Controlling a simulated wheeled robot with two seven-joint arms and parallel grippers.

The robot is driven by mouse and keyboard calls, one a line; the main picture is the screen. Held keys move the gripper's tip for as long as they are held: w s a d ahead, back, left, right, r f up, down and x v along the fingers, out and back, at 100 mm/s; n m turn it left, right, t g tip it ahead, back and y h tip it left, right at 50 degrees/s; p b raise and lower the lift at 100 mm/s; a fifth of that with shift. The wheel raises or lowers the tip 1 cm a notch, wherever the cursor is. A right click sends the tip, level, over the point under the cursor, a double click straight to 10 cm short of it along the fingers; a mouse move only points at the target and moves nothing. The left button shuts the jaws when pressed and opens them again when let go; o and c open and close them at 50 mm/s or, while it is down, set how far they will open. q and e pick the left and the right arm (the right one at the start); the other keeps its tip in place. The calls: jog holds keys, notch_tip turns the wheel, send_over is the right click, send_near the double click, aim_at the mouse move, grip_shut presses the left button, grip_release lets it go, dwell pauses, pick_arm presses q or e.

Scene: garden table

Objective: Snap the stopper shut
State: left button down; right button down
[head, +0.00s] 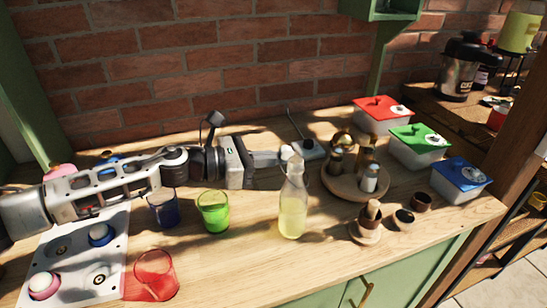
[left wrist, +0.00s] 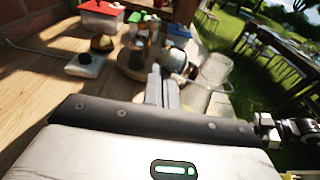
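A clear swing-top bottle (head: 293,205) with pale yellow liquid stands upright near the middle of the counter. Its pale stopper (head: 287,152) is at the neck; whether it is seated in the mouth I cannot tell. My left gripper (head: 272,158) reaches in from the left, level with the bottle's top, its tips at or very close to the stopper. In the left wrist view its fingers (left wrist: 165,88) lie together, with the rounded stopper (left wrist: 178,61) just beyond them and the bottle (left wrist: 213,75) to the right. Contact is unclear. My right gripper is not seen.
A green glass (head: 214,212), a blue glass (head: 163,208) and a red glass (head: 154,275) stand left of the bottle. A round wooden tray (head: 340,186) with small bottles is close on the right. Lidded boxes (head: 418,147) stand farther right. The counter before the bottle is clear.

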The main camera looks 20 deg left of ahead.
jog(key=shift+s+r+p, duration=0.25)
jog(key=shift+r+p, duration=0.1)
jog(key=shift+p, duration=0.15)
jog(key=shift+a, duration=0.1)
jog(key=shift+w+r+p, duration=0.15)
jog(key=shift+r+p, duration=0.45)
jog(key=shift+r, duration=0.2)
